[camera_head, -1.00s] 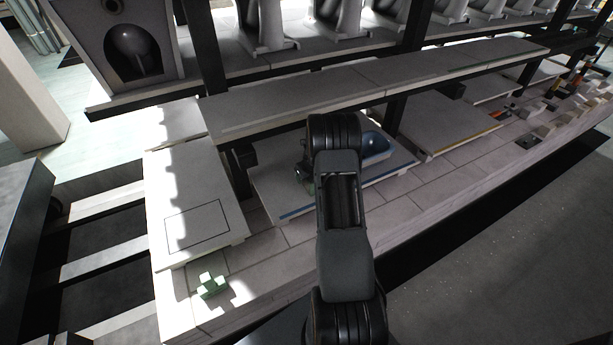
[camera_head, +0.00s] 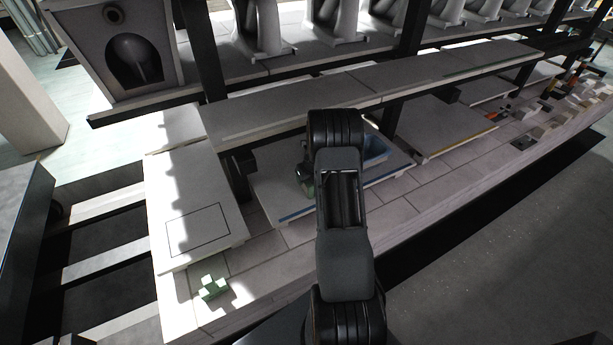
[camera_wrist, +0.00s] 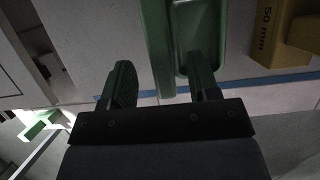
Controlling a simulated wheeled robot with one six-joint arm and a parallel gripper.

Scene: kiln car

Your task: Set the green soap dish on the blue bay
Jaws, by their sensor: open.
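The green soap dish (camera_wrist: 153,45) fills the upper middle of the wrist view, its hollow facing the camera. My gripper (camera_wrist: 161,72) is open, with one finger left of the dish's near wall and the other by its hollow; I cannot tell whether they touch it. In the head view my arm hides most of the gripper, and a bit of green (camera_head: 307,187) shows left of the arm. The blue bay is the pale slab (camera_head: 272,187) with a blue front stripe, which also crosses the wrist view (camera_wrist: 145,95). The dish appears over this slab; its contact is unclear.
A blue dish (camera_head: 376,150) lies right of my arm on the slab. A yellow block (camera_wrist: 268,40) marked "50 mm" is beside the green dish. A green cross-shaped piece (camera_head: 213,287) lies at front left. A shelf (camera_head: 290,105) overhangs the slab's back.

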